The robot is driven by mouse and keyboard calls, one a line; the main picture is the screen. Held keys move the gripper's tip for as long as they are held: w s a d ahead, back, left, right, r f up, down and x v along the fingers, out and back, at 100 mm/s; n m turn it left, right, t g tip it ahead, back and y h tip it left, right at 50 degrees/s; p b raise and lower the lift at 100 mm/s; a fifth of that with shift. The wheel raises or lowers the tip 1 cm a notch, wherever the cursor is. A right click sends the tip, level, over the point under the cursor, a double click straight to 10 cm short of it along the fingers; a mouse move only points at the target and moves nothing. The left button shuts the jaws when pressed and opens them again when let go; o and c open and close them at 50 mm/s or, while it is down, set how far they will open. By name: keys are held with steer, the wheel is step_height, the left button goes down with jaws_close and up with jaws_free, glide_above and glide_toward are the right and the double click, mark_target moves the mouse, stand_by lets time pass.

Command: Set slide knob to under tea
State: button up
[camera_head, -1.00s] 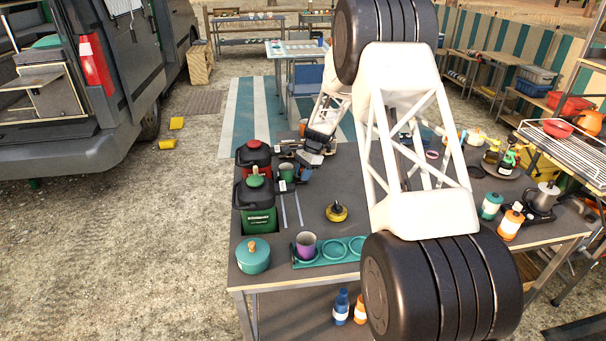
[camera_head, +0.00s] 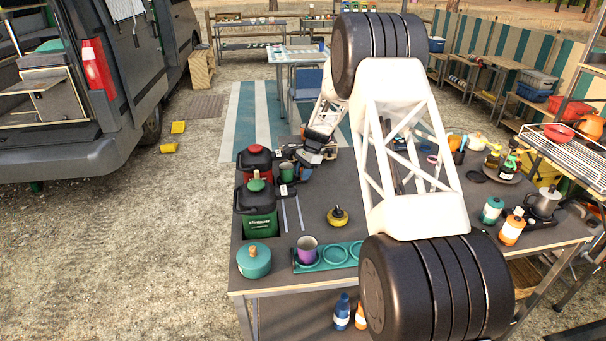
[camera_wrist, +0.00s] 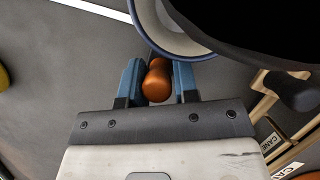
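An orange-brown rounded knob (camera_wrist: 157,80) sits between the blue fingers of my gripper (camera_wrist: 158,78) in the wrist view. No clear gap shows on either side, and the fingers look closed on it. In the head view my gripper (camera_head: 300,165) is low over the table's left part, beside the dispensers; the knob is hidden there. Small labels are on wooden parts at the wrist view's lower right, one reading "CANE" (camera_wrist: 272,142). I cannot make out a tea label. Pale strips (camera_head: 292,214) run along the tabletop in front of my gripper.
A red-lidded canister (camera_head: 254,160) and a green canister (camera_head: 258,205) stand close left of my gripper. A blue-rimmed vessel (camera_wrist: 180,45) is just beyond the fingers. A teal pot (camera_head: 254,262), purple cup (camera_head: 307,250) and yellow-black item (camera_head: 338,216) stand nearer the front.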

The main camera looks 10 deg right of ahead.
steer(key=o, duration=0.4)
steer(key=shift+w, duration=0.15)
steer(key=shift+o, duration=0.2)
steer(key=shift+r, duration=0.15)
steer(key=v, duration=0.7)
steer(key=shift+r, duration=0.3)
steer(key=shift+d, duration=0.1)
